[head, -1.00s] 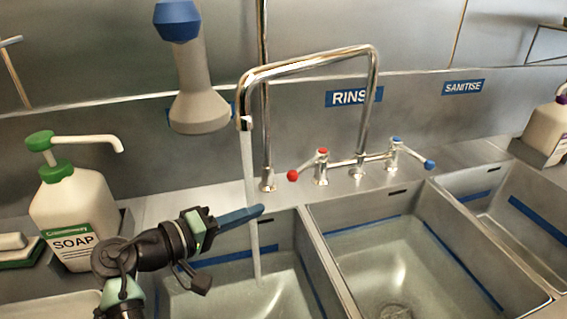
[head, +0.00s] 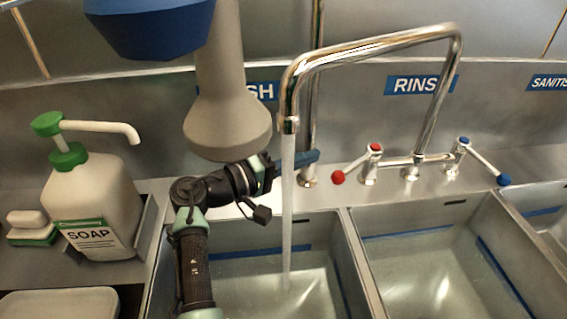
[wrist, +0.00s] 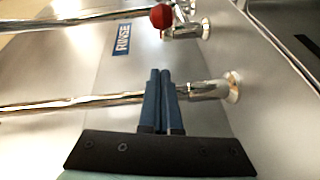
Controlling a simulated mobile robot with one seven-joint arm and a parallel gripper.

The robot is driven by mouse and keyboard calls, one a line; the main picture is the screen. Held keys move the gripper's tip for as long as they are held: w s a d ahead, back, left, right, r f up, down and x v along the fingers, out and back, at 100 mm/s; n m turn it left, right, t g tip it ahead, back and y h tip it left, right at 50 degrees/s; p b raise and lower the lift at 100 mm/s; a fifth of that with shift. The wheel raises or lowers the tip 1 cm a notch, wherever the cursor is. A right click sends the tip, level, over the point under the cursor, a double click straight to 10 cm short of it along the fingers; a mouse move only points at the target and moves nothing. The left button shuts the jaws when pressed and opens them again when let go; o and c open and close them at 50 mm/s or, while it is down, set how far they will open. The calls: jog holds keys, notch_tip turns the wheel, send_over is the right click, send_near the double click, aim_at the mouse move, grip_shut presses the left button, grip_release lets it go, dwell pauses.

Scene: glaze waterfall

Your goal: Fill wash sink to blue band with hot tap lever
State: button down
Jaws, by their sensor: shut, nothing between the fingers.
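The wash sink (head: 325,238) is at the lower left of the sinks in the head view, with pooled water in it. Its blue band (head: 240,252) shows on the back wall, above where the stream lands. A water stream (head: 287,215) falls from the spout (head: 289,123). The hot tap lever (head: 352,168) ends in a red knob (head: 338,177), also in the wrist view (wrist: 160,16). My gripper (head: 317,157) is shut and empty, its blue fingers just left of the knob in the head view. In the wrist view (wrist: 160,72) the fingertips overlap a chrome pipe; contact is unclear.
A blue-lever cold tap (head: 484,163) is right of the hot one. The rinse sink (head: 352,250) is alongside. A soap bottle (head: 95,205) stands left. A large grey hanging nozzle (head: 228,125) is just above my arm. A chrome riser (head: 312,110) stands near my fingers.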

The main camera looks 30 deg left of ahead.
aim_at(358, 162)
jog(key=shift+d+f+p, duration=0.2)
jog(key=shift+d+p, duration=0.15)
jog(key=shift+d, duration=0.8)
jog(key=shift+d+f+p, duration=0.2)
jog(key=shift+d+p, duration=0.15)
jog(key=shift+d, duration=0.75)
